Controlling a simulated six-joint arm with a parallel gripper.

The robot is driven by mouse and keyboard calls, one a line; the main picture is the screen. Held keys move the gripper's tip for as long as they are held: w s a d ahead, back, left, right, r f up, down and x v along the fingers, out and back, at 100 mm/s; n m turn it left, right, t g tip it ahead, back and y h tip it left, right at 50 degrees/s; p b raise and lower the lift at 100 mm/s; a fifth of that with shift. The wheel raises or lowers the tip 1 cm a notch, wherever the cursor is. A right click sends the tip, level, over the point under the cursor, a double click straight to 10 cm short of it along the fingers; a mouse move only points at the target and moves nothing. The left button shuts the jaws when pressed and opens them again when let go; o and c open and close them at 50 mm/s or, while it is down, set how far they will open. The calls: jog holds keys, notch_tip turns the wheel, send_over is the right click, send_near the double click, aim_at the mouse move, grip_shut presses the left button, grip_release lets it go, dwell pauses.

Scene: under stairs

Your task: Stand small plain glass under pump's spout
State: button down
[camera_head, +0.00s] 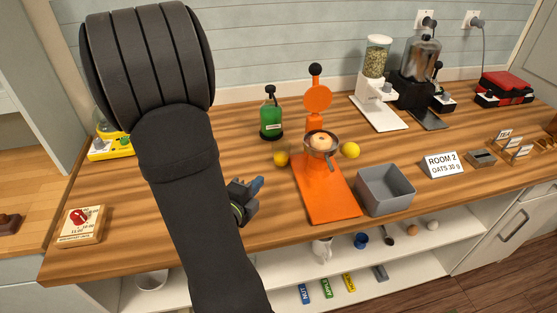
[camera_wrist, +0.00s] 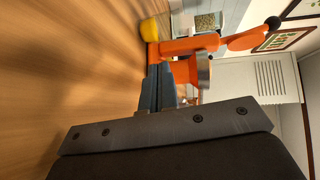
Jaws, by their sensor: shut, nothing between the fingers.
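The green pump bottle (camera_head: 271,118) with a black pump head stands upright at the back of the counter. I cannot make out a small plain glass for certain. A small amber-yellow thing (camera_head: 282,157) stands in front of the bottle, left of the orange press; I cannot tell whether it is a glass or a fruit. My gripper (camera_head: 258,184) is shut and empty, low over the counter, left of the press and in front of the bottle. In the wrist view its fingers (camera_wrist: 158,90) are together, pointing toward the press and a yellow thing (camera_wrist: 150,29).
A grey bin (camera_head: 386,190) and a sign (camera_head: 443,164) stand to the right. A white grain dispenser (camera_head: 378,85) is behind. The counter between gripper and bottle looks clear.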

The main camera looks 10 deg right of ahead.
aim_at(274, 145)
jog(key=s+h, duration=0.1)
jog(key=s+m, duration=0.1)
jog(key=s+h, duration=0.1)
jog(key=shift+s+r+m+h, duration=0.2)
jog(key=shift+r+m+h, duration=0.1)
jog(key=shift+s+d+r, duration=0.1)
jog(key=shift+s+d, duration=0.05)
jog(key=x, duration=0.9)
jog(key=shift+d, duration=0.3)
jog(key=w, duration=0.3)
jog(key=shift+w+d, duration=0.1)
jog(key=shift+w, duration=0.6)
jog(key=w, duration=0.7)
jog(key=shift+w+d, duration=0.15)
jog(key=shift+w, duration=0.1)
